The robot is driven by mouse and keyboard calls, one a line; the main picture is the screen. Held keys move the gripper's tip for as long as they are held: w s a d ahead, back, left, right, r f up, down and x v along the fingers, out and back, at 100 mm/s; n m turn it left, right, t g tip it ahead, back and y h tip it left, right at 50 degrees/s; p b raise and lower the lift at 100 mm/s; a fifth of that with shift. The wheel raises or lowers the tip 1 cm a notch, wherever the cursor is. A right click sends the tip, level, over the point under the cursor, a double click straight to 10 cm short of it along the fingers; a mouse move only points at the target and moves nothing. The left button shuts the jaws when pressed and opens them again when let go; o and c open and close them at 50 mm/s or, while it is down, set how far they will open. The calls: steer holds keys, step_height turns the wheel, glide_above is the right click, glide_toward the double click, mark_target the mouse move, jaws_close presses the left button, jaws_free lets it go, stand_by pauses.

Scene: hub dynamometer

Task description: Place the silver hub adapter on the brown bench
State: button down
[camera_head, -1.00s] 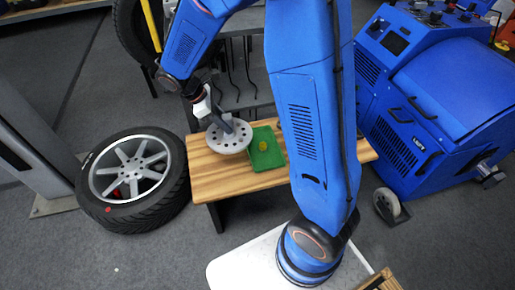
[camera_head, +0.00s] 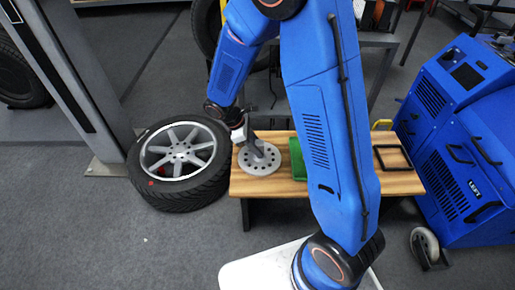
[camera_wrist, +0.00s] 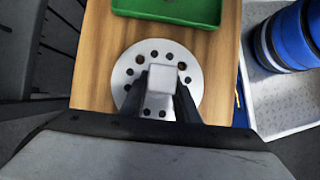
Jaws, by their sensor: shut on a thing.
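The silver hub adapter (camera_head: 259,166) is a round disc with a ring of holes and a square post at its centre. In the wrist view the adapter (camera_wrist: 186,62) is face-on, with my gripper (camera_wrist: 160,88) shut on its post. In the head view my gripper (camera_head: 250,143) is above the disc at the bench's left end. The brown bench (camera_head: 400,181) is wooden; the disc appears level and at or very near its top, and I cannot tell if they touch. My gripper hides part of the disc.
A green tray (camera_head: 297,160) lies right of the adapter, close to it. A black square frame (camera_head: 392,158) lies at the bench's right end. A wheel (camera_head: 180,163) lies on the floor at left. A blue machine (camera_head: 460,140) stands at right.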

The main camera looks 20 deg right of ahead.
steer(key=shift+f, duration=0.1)
steer(key=c, duration=1.4)
jaws_free()
steer(key=shift+o, duration=0.2)
steer(key=v, duration=1.2)
steer(key=s+d+r+m+t+y, duration=0.2)
steer(key=s+d+r+m+y, duration=0.2)
steer(key=s+d+r+m, duration=0.65)
steer(key=s+d+r+m+t, duration=0.1)
steer(key=s+r+m+t, duration=0.1)
steer(key=s, duration=0.5)
steer(key=s+d+r+m+t+y, duration=0.1)
steer(key=s+r, duration=0.3)
steer(key=s, duration=0.4)
steer(key=shift+s+d+m+t+y, duration=0.3)
steer(key=shift+d+m+t, duration=0.15)
steer(key=shift+t, duration=0.35)
steer(key=shift+w+r, duration=0.1)
